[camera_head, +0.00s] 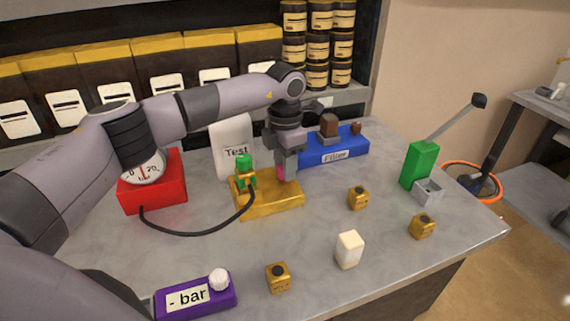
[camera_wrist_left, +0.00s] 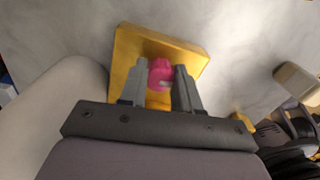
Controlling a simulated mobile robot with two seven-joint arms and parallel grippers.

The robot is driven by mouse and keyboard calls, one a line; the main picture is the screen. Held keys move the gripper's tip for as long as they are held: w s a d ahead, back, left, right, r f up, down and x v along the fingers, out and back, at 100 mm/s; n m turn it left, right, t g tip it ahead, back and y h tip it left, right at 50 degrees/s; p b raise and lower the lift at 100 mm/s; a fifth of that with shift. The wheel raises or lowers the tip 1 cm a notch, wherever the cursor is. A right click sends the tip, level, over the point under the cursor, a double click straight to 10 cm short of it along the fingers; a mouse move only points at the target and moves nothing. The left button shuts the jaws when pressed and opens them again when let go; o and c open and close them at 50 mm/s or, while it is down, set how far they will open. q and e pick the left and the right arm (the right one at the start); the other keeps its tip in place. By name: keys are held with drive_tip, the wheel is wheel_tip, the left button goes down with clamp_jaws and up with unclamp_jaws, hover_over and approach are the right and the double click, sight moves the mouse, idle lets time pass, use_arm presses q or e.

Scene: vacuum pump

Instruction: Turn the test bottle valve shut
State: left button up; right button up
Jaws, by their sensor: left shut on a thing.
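The test station has a yellow base (camera_head: 268,203) with a green fitting (camera_head: 244,170) on its left end and a white bottle (camera_head: 232,146) labelled "Test" behind it. A pink valve knob (camera_head: 281,172) sits at the right part of the base. My left gripper (camera_head: 286,176) points down over the base with its fingers around the knob. In the left wrist view, the gripper (camera_wrist_left: 160,76) is shut on the pink knob (camera_wrist_left: 160,72), above the yellow base (camera_wrist_left: 193,62). The knob's turn angle is hard to read. My right gripper is not in view.
A red gauge box (camera_head: 160,191) stands left, joined to the green fitting by a black hose (camera_head: 195,234). A blue "Filter" block (camera_head: 343,149) stands behind right. Small gold cubes (camera_head: 359,197), a white block (camera_head: 349,249) and a purple "- bar" block (camera_head: 196,297) lie in front.

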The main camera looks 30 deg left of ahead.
use_arm(q)
drive_tip(key=shift+m, duration=0.9)
drive_tip(key=o, duration=1.1)
drive_tip(key=shift+c, duration=0.2)
drive_tip(key=shift+r+b, duration=0.35)
drive_tip(key=shift+r, duration=3.3)
